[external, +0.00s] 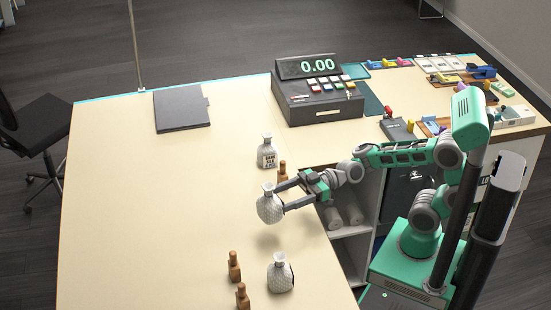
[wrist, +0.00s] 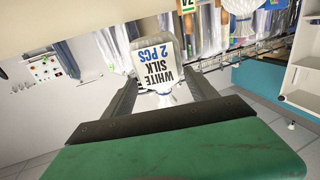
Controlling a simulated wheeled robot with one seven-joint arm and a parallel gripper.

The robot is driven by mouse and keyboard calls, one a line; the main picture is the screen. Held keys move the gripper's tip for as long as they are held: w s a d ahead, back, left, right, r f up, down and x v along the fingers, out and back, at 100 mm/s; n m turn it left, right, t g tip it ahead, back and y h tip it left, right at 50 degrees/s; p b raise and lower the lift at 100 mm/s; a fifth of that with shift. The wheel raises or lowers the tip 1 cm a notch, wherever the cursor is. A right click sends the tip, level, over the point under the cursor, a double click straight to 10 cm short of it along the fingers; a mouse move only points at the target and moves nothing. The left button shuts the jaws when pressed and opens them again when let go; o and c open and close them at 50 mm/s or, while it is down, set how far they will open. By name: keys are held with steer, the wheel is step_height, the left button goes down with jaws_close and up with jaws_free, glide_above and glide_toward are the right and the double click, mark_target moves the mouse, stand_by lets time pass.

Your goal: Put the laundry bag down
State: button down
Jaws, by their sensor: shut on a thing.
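A whitish laundry bag (external: 269,205) with a narrow tied neck is held upright in my gripper (external: 281,198), near the middle of the counter. A soft shadow on the counter below it suggests it is a little above the surface. In the wrist view the bag (wrist: 157,62) sits between the two dark fingers of my gripper (wrist: 164,88), and its label reads "WHITE SILK 2 PCS". The fingers are shut on it. The counter (external: 165,215) is pale and wide.
A similar labelled bag (external: 267,155) stands behind, and another bag (external: 280,275) stands in front. Brown bottles stand near both: one behind (external: 282,171), two in front (external: 234,266). A cash register (external: 315,95) and dark folder (external: 182,110) lie further back. The counter's left side is clear.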

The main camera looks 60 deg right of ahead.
mark_target(271, 186)
step_height(271, 186, up, 6)
steer(key=shift+d, duration=0.1)
steer(key=w+d+f+m+t+h, duration=0.2)
steer(key=w+d+m+t+h, duration=0.15)
steer(key=d, duration=0.55)
steer(key=w+d+f+m+t+h, duration=0.1)
steer(key=w+d+m+t+h, duration=0.2)
steer(key=d, duration=0.7)
steer(key=w+d+f+m+t+h, duration=0.25)
steer(key=d+h, duration=0.25)
steer(key=d, duration=0.4)
steer(key=s+d+f+m+h, duration=0.3)
steer(key=d+f+h, duration=0.1)
steer(key=d, duration=0.4)
steer(key=shift+d+f, duration=0.15)
steer(key=shift+d, duration=0.25)
steer(key=shift+w+a, duration=0.1)
steer(key=shift+a, duration=0.05)
